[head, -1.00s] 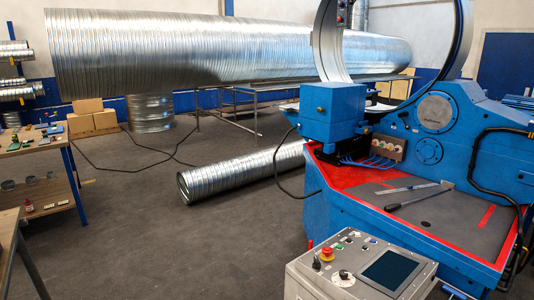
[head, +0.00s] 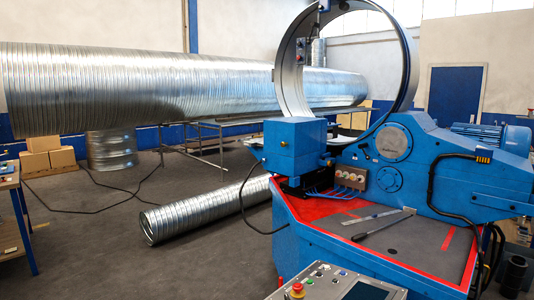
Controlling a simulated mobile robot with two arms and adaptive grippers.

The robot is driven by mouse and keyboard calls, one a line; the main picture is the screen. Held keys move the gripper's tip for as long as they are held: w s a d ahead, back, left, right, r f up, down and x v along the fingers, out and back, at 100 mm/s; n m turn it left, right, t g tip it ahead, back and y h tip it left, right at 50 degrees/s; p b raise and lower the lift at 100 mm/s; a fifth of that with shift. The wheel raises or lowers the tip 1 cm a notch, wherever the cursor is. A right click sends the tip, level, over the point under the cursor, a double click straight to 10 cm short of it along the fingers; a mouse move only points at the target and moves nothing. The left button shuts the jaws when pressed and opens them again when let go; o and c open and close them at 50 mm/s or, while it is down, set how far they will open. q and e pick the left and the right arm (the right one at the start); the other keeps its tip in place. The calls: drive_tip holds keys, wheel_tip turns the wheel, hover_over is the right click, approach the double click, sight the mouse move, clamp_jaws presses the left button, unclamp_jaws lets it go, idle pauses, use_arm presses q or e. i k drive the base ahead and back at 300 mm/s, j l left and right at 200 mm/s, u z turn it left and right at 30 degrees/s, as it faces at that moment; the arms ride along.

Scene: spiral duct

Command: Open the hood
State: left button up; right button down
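No part is plainly a hood in the head view. A blue spiral duct machine (head: 395,165) stands at the right, with a large metal forming ring (head: 292,80) upright on it. A blue box-shaped housing (head: 294,146) sits at the left of its red-edged work surface, in front of the ring. I cannot tell whether any of its covers is the hood. Neither of my grippers shows in the view.
A control panel (head: 325,283) with a red button stands at the bottom. A ruler (head: 370,218) and a dark-handled tool (head: 382,228) lie on the machine. A loose duct (head: 205,211) lies on the floor. A long duct (head: 150,85) rests behind.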

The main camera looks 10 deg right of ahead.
sight(292, 137)
drive_tip(key=i+j+z, duration=0.35)
drive_tip(key=i+j, duration=1.3)
drive_tip(key=i+l, duration=0.05)
drive_tip(key=i, duration=0.05)
